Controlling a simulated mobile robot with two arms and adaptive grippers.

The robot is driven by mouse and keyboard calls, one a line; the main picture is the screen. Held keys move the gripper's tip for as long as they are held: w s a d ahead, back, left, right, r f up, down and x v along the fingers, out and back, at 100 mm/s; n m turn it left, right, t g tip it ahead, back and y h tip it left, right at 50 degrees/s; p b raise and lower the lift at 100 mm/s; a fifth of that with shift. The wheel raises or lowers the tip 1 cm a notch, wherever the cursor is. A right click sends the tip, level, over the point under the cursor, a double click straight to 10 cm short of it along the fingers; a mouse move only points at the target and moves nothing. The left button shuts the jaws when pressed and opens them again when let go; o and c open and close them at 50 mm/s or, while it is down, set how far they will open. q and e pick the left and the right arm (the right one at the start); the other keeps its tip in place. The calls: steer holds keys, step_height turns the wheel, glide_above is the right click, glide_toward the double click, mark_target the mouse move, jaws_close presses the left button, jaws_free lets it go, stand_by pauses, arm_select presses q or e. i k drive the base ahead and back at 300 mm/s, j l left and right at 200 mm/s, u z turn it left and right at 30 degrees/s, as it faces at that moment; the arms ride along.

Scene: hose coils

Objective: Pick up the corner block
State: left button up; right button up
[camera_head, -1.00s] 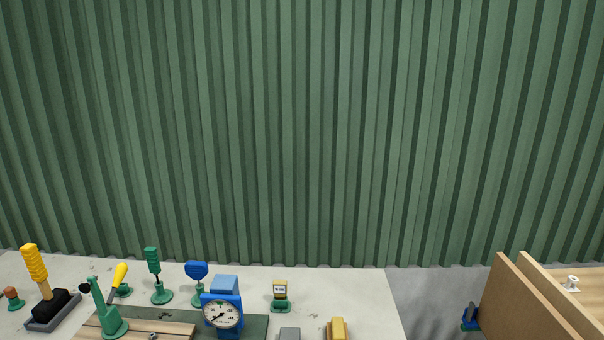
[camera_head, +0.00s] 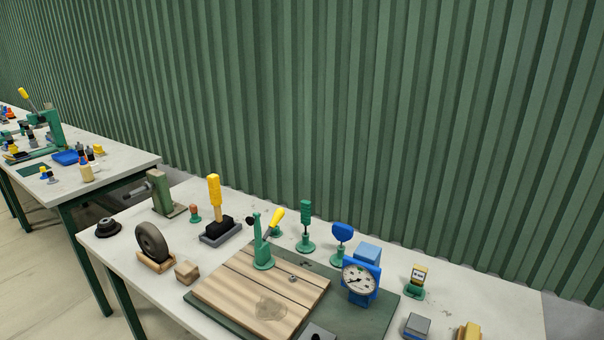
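No piece is plainly marked as the corner block, and I cannot tell which one it is. A small wooden block (camera_head: 187,272) lies on the near bench, left of the slatted wooden board (camera_head: 262,290). A grey block (camera_head: 417,326) sits at the lower right of the bench. A yellow piece (camera_head: 469,331) beside it is cut by the bottom edge of the view. A blue block (camera_head: 367,254) shows behind the blue-framed dial gauge (camera_head: 360,281). Neither of my grippers is in view.
The near bench (camera_head: 480,296) also holds a wheel on a wooden stand (camera_head: 152,242), a yellow-handled tool (camera_head: 215,200), a green toggle clamp (camera_head: 263,243) and several green-based pieces. A second crowded bench (camera_head: 126,163) stands at the left. A corrugated green wall (camera_head: 330,110) rises behind.

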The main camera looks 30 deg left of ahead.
mark_target(187, 272)
steer(key=u, duration=1.75)
